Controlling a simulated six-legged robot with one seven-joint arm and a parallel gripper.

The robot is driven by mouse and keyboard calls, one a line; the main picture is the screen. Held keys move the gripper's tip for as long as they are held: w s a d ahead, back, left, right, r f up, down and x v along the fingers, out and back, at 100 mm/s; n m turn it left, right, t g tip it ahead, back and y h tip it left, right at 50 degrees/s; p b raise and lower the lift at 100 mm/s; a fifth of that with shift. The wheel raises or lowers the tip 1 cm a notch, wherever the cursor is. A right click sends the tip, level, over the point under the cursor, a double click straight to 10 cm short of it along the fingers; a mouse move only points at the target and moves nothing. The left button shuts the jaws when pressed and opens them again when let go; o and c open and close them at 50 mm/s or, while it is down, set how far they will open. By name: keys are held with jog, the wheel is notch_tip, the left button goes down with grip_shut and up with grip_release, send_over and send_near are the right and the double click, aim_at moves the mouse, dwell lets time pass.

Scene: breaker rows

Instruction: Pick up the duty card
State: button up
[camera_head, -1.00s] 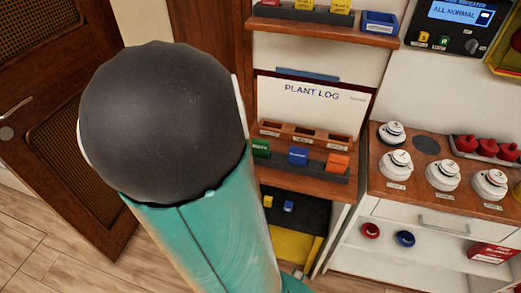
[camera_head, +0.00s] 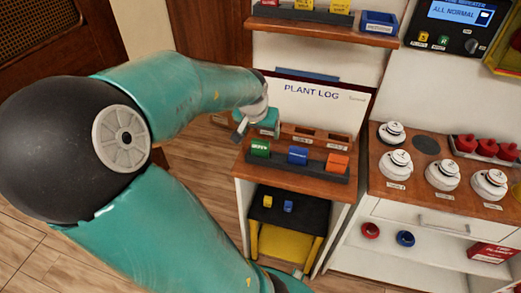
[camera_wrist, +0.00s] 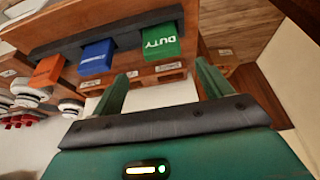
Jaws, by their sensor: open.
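The duty card (camera_head: 260,148) is green and stands at the left end of a dark rack (camera_head: 312,171) on the wooden shelf top. In the wrist view the card (camera_wrist: 161,41) shows its white DUTY lettering, upside down. My gripper (camera_head: 241,133) is just left of and a little above the card in the head view. In the wrist view my gripper (camera_wrist: 160,88) is open and empty, its two fingers pointing toward the card with a gap between. The card appears not to be touched.
A blue card (camera_head: 297,155) and an orange card (camera_head: 337,163) share the rack. Empty wooden slots (camera_head: 320,135) lie behind it, below the plant log board (camera_head: 318,105). White detectors (camera_head: 442,174) stand on the counter to the right.

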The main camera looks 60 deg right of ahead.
aim_at(260, 140)
jog(key=shift+a+x, duration=0.1)
jog(key=shift+x, duration=1.7)
jog(key=shift+a+x, duration=0.15)
jog(key=shift+x, duration=1.6)
jog(key=shift+w+f, duration=0.1)
jog(key=shift+w, duration=0.1)
jog(key=shift+c, duration=0.2)
jog(key=c, duration=1)
